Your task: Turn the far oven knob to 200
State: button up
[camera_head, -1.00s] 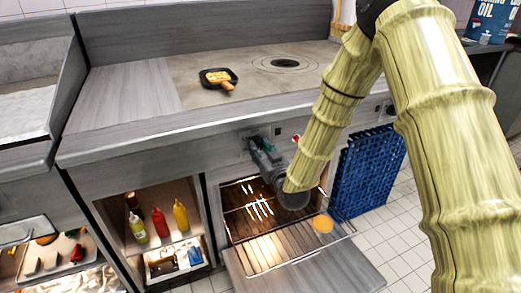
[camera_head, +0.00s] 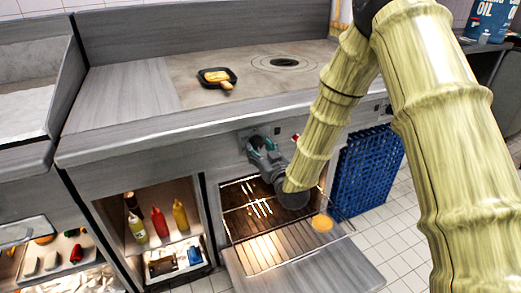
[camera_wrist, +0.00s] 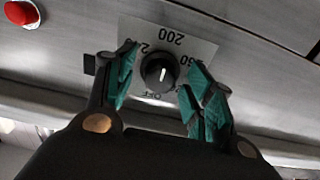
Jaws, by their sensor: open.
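A round black oven knob (camera_wrist: 160,72) with a short white mark sits on a pale dial plate (camera_wrist: 205,48) in the wrist view. The plate's lettering appears upside down, with 200 at the top and OFF just below the knob. The mark runs nearly vertical; which end is the pointer is hard to tell. My gripper (camera_wrist: 163,85) is open, its teal-padded fingers on either side of the knob, with gaps showing. In the head view my gripper (camera_head: 258,146) is at the oven front panel and hides the knob.
Below, the oven door (camera_head: 305,272) is open, with a lit rack and a round orange item (camera_head: 322,223) inside. A red button (camera_wrist: 21,13) is on the panel. A blue crate (camera_head: 367,170) stands to the right. A black pan (camera_head: 217,78) with food sits on the counter.

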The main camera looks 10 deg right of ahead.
jog(key=v, duration=1.2)
jog(key=s+d+f+m+g+h, duration=0.15)
jog(key=s+f+g, duration=0.5)
jog(key=f, duration=0.65)
jog(key=s+d+f+g+h, duration=0.1)
jog(key=s+d+f+g, duration=0.15)
jog(key=s+f, duration=0.85)
jog(key=s+d+f+m+g+h, duration=0.15)
jog(key=s+f+g, duration=0.25)
jog(key=s+f, duration=0.55)
jog(key=s+d+f+g, duration=0.1)
jog(key=s+f+g, duration=0.1)
jog(key=s, duration=0.4)
jog(key=s+d+f+g, duration=0.2)
jog(key=s+g, duration=0.1)
jog(key=s, duration=0.4)
notch_tip(320, 180, up, 17)
jog(key=p, duration=1.8)
jog(key=shift+w+a+t+h, duration=0.2)
jog(key=shift+w+t+h, duration=0.1)
jog(key=shift+w, duration=0.05)
